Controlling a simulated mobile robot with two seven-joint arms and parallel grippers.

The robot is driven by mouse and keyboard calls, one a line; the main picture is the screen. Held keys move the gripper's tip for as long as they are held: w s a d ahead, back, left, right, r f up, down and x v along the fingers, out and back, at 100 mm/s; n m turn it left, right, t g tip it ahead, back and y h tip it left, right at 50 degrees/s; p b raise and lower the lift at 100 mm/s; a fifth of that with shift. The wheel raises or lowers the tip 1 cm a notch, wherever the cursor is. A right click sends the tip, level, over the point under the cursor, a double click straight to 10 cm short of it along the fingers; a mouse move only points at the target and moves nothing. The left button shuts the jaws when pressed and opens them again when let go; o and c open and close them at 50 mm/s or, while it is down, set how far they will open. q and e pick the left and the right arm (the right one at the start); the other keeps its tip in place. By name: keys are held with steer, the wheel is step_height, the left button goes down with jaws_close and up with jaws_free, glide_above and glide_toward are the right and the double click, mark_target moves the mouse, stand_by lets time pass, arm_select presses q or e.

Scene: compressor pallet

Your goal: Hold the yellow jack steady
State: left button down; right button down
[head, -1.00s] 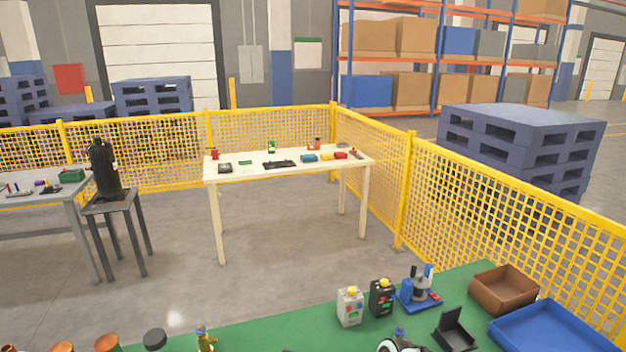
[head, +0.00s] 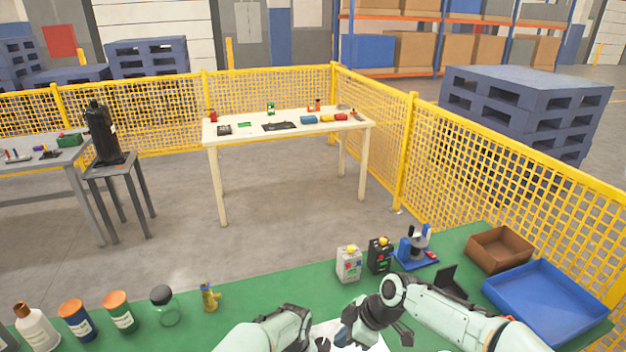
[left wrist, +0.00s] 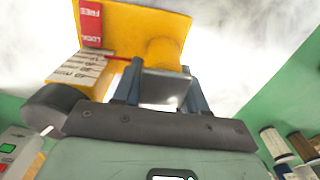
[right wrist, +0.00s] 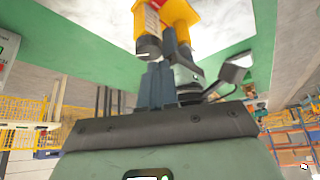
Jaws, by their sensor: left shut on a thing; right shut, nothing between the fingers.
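The yellow jack (left wrist: 135,30) shows close up in the left wrist view, with a red label, a white label and a dark round part at its side. My left gripper (left wrist: 163,82) is shut on a part of it. In the right wrist view the jack (right wrist: 180,12) is at the top, over a white surface. My right gripper (right wrist: 158,72) is shut and empty just below the jack's dark round end; I cannot tell whether they touch. In the head view my right gripper (head: 346,332) is at the bottom middle; the jack is not clearly visible there.
On the green bench (head: 270,292) stand several bottles and jars at left, a grey box (head: 348,264) and a black box (head: 379,256) with yellow buttons, a blue fixture (head: 416,250), a brown bin (head: 499,249) and a blue tray (head: 550,299). A yellow mesh fence (head: 480,190) stands behind.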

mark_target(322, 347)
arm_select(q)
steer(key=shift+s+f, duration=0.15)
steer(key=shift+f, duration=0.1)
arm_select(e)
steer(key=w+f, duration=0.3)
steer(key=f, duration=0.3)
steer(key=shift+w+d, duration=0.15)
steer(key=shift+w, duration=0.05)
steer(key=shift+s+a, duration=0.1)
steer(key=shift+a, duration=0.1)
stand_by(0.7)
arm_select(q)
steer(key=shift+r, duration=0.1)
arm_select(e)
steer(key=shift+s, duration=0.15)
steer(key=shift+s+a, duration=0.15)
steer(key=shift+s, duration=0.5)
steer(key=shift+s+a, duration=0.15)
steer(key=shift+s, duration=0.45)
arm_select(q)
steer(key=shift+d, duration=0.1)
arm_select(e)
steer(key=shift+s+a, duration=0.15)
steer(key=shift+a, duration=0.05)
steer(key=shift+d, duration=0.1)
